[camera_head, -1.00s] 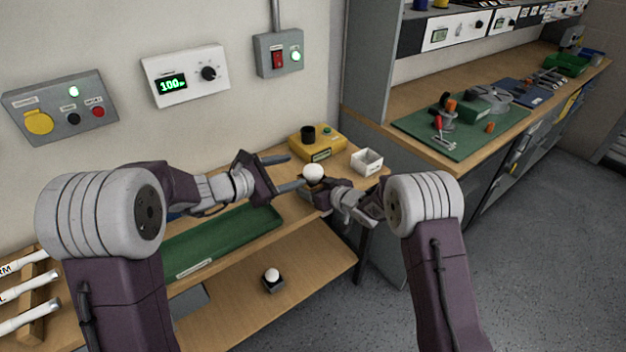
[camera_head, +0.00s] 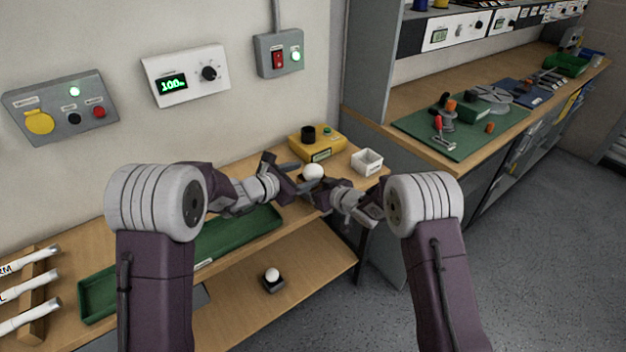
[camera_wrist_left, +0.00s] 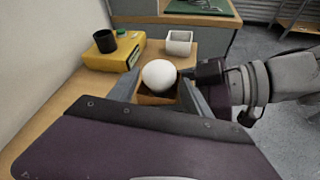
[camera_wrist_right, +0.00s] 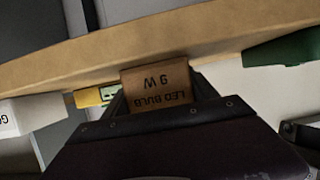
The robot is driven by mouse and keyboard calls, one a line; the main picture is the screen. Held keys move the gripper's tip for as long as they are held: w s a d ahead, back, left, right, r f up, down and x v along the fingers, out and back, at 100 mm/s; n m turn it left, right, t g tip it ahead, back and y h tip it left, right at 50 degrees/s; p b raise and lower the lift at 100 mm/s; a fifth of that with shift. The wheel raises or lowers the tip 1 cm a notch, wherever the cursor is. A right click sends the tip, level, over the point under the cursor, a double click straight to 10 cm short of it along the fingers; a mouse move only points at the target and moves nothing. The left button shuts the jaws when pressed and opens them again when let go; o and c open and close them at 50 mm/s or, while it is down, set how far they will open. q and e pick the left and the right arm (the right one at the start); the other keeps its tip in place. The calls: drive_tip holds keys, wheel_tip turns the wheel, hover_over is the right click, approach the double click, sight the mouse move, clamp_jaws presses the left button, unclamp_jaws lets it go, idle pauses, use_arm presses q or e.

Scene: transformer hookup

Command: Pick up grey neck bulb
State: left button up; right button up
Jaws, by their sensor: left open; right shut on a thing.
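A white round bulb (camera_head: 313,172) sits in a brown carton (camera_wrist_left: 158,98); its neck is hidden, so its colour cannot be told. The bulb also shows in the left wrist view (camera_wrist_left: 159,74). My right gripper (camera_wrist_right: 157,92) is shut on the carton, which reads "LED BULB 9 W" upside down in the right wrist view. My left gripper (camera_wrist_left: 160,92) is open, with one finger on each side of the bulb; contact cannot be told. Another white bulb (camera_head: 272,274) stands in a dark holder (camera_head: 273,286) on the lower shelf.
A yellow tester (camera_head: 316,145) with a black socket and a white open box (camera_head: 367,161) stand behind the bulb on the wooden bench. A long green tray (camera_head: 240,232) lies at the left. A grey cabinet edge (camera_head: 366,100) rises at the right.

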sight(308, 173)
use_arm(q)
drive_tip(key=x, duration=0.3)
use_arm(e)
drive_tip(key=shift+w, duration=0.1)
use_arm(q)
drive_tip(key=c, duration=1)
wheel_tip(308, 173, up, 10)
drive_tip(key=shift+r, duration=0.1)
drive_tip(key=shift+c, duration=0.2)
use_arm(e)
drive_tip(key=o, duration=1.4)
drive_tip(key=shift+d, duration=0.1)
